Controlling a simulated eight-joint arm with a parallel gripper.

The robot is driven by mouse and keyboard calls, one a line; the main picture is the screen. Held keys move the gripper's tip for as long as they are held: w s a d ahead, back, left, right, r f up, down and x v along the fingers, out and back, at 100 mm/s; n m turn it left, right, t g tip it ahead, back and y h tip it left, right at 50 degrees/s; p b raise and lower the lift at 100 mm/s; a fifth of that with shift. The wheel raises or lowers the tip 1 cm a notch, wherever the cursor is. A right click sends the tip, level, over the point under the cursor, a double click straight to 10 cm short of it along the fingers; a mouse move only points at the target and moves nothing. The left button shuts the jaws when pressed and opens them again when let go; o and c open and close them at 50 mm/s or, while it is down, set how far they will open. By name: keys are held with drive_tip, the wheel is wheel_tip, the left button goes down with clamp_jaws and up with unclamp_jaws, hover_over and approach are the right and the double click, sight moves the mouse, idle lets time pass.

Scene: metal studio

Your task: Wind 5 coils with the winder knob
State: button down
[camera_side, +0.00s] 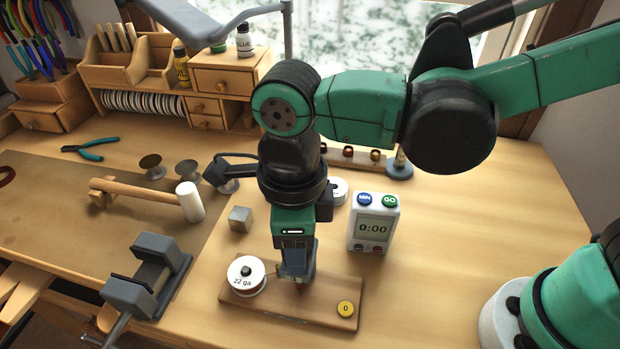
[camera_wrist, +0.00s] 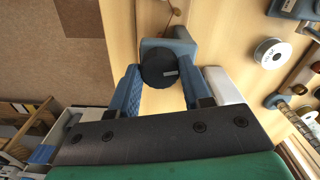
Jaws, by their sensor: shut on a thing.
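The winder is a brown wooden board (camera_side: 318,307) on the bench, with a white spool (camera_side: 247,277) marked "22 ga" at its left and a yellow counter disc (camera_side: 345,308) reading 0 at its right. My gripper (camera_side: 298,275) points down over the board's middle, just right of the spool. In the wrist view, its two blue ribbed fingers (camera_wrist: 159,84) are shut on either side of a dark round knob (camera_wrist: 158,68) with a pale mark. A blue-grey bracket (camera_wrist: 180,44) shows beyond the knob. In the side view, the fingers hide the knob; a little copper colour shows beneath them.
A white timer (camera_side: 373,225) reading 0:00 stands behind the board. A grey metal cube (camera_side: 240,219) and a vise (camera_side: 150,274) are to the left. The bench right of the timer is clear.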

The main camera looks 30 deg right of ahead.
drive_tip(key=shift+m, duration=0.6)
drive_tip(key=shift+c, duration=1.9)
unclamp_jaws()
drive_tip(key=shift+r, duration=2.8)
